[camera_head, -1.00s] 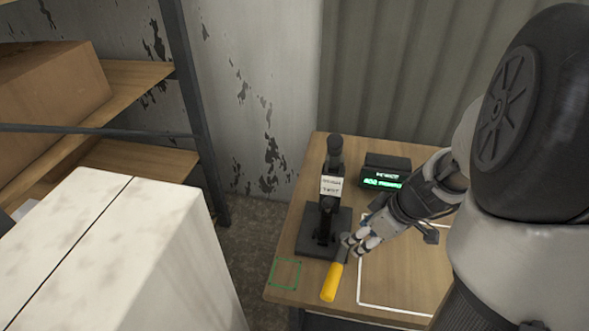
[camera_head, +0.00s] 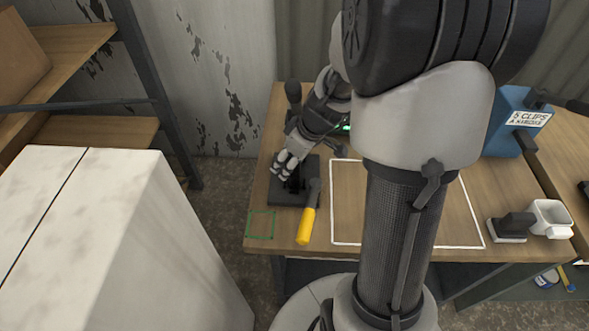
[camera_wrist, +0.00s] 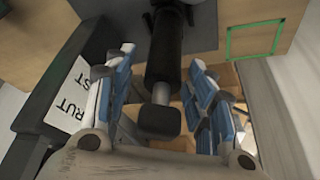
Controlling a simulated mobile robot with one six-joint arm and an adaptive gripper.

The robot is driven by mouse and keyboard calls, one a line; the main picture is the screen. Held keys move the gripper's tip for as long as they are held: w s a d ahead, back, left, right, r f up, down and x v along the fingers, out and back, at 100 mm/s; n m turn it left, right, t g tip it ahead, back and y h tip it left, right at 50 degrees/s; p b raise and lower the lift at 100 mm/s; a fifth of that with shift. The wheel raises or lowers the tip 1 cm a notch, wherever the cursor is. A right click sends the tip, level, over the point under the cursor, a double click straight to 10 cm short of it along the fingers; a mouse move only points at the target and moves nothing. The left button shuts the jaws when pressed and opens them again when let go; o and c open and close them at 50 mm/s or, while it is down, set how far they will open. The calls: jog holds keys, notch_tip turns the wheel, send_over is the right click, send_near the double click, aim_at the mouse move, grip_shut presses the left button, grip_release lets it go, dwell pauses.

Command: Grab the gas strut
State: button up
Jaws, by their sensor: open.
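The gas strut (camera_wrist: 165,60) shows in the wrist view as a black cylinder with a short grey rod and a dark end piece. It stands in the black test stand (camera_head: 312,167), whose white label, partly reading "RUT" and "ST", shows at left in the wrist view (camera_wrist: 78,95). My gripper (camera_wrist: 162,75) is open, its blue-padded fingers on either side of the strut; I cannot tell whether they touch it. In the head view my gripper (camera_head: 284,166) is over the stand and hides most of the strut.
A yellow-handled tool (camera_head: 306,226) lies right beside the stand. A green outlined square (camera_head: 261,225) is at the table's front left corner. A white-outlined area (camera_head: 345,200) is to the right.

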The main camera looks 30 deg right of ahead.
jog(key=shift+c, duration=0.5)
grip_shut()
